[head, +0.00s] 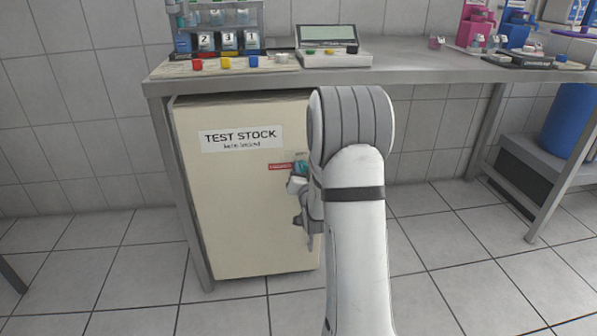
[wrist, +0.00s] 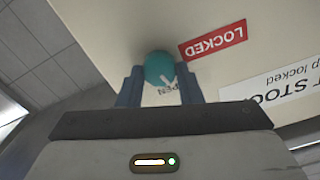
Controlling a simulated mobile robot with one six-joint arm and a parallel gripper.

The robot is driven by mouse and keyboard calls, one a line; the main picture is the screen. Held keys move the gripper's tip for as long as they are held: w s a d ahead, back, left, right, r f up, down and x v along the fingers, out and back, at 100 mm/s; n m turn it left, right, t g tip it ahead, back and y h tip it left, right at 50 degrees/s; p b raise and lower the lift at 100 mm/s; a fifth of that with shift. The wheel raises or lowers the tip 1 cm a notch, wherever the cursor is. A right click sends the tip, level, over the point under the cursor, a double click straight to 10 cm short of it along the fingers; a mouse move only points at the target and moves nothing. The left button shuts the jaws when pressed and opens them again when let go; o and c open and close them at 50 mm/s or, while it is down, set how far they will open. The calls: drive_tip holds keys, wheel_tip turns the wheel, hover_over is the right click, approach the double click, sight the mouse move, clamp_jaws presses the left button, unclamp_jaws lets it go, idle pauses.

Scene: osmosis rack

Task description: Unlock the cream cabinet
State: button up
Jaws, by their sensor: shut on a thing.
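The cream cabinet (head: 235,225) stands under the bench with its front closed, marked "TEST STOCK". A round teal knob (wrist: 158,67) is on its front, partly hidden behind my arm in the head view (head: 301,167). A red LOCKED label (wrist: 213,40) sits beside the knob. Partly hidden "OPEN" lettering (wrist: 174,90) is on the knob's near side in the wrist view. A white mark on the knob is on that same side. My gripper (wrist: 160,76) has its two blue fingers shut on the knob, one on each side.
The grey bench (head: 420,72) overhangs the cabinet and carries several coloured caps, bottles and a meter (head: 328,40). Bench legs (head: 180,190) stand beside the cabinet. A blue drum (head: 572,120) is at the right. The tiled floor in front is clear.

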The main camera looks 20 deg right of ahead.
drive_tip(key=shift+a+f+m, duration=0.1)
drive_tip(key=shift+f+m, duration=0.1)
drive_tip(key=shift+m, duration=0.45)
drive_tip(key=shift+f+m, duration=0.2)
drive_tip(key=shift+m, duration=0.45)
drive_tip(key=shift+a, duration=0.1)
drive_tip(key=o, duration=0.7)
drive_tip(key=shift+o, duration=1.4)
drive_tip(key=shift+r+m, duration=0.2)
drive_tip(key=shift+m, duration=0.1)
drive_tip(key=shift+s, duration=0.1)
drive_tip(key=p+v, duration=0.2)
drive_tip(key=v, duration=0.5)
drive_tip(key=shift+s, duration=0.3)
drive_tip(key=shift+r, duration=0.1)
